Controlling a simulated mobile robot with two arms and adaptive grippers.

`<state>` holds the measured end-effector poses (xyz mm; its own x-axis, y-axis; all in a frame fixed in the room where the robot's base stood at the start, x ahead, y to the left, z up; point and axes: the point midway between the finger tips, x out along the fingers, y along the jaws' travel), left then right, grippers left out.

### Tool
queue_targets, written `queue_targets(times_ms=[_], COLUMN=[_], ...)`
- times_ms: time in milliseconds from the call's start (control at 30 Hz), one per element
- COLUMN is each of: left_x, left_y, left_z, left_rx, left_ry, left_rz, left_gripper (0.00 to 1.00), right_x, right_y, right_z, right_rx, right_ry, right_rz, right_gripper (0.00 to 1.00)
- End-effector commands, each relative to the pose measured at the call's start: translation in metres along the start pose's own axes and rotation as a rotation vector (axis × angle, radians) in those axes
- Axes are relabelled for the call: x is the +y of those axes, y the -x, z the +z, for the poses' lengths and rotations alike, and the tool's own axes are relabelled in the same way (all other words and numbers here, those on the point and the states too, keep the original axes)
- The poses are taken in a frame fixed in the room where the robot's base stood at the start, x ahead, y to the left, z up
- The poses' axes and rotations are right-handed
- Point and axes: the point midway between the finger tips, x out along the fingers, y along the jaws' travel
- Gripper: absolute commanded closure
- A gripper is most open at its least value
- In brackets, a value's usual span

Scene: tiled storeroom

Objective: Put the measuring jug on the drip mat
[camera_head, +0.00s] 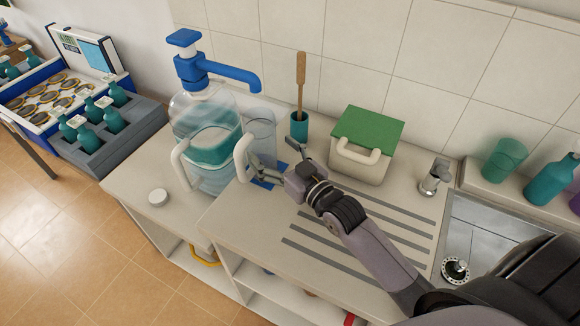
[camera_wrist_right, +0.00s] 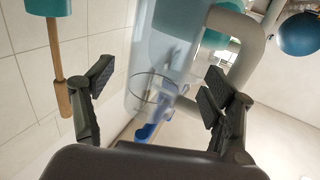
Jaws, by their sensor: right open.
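The measuring jug (camera_head: 262,131) is a clear, upright cylinder with a pale handle (camera_head: 243,157) on its left side. It stands at the back of the counter, beside the large water bottle. A blue mat (camera_head: 284,169), which looks like the drip mat, shows partly at the jug's foot; my gripper hides some of it. My right gripper (camera_head: 281,163) is open in front of the jug. In the right wrist view the jug (camera_wrist_right: 150,62) lies ahead between the spread fingers (camera_wrist_right: 160,83), its handle toward the right finger. I cannot tell whether they touch. My left gripper is out of view.
The bottle with a blue pump (camera_head: 187,69) stands left of the jug. A teal cup (camera_head: 299,126) with a wooden-handled brush and a green-lidded box (camera_head: 367,133) stand behind my right arm. A sink (camera_head: 487,229) is right.

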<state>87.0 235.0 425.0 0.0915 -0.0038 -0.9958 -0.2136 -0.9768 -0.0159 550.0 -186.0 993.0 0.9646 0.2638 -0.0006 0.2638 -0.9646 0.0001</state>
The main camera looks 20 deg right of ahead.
Motion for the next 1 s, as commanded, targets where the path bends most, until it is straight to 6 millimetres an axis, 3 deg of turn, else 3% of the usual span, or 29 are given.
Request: queue_targets(times_ms=[200, 400, 1000], left_x=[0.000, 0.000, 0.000], left_y=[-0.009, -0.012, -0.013], left_z=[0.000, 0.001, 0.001], left_rx=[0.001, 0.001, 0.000], left_ry=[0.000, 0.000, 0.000], left_rz=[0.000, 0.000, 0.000], left_gripper=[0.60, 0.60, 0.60], right_x=[-0.001, 0.000, 0.000], right_y=[0.044, 0.066, 0.072], right_z=[0.002, 0.001, -0.001], right_rx=[-0.003, -0.001, 0.000], right_ry=[0.000, 0.000, 0.000], right_rz=[-0.002, -0.002, -0.002], right_gripper=[0.22, 0.22, 0.22])
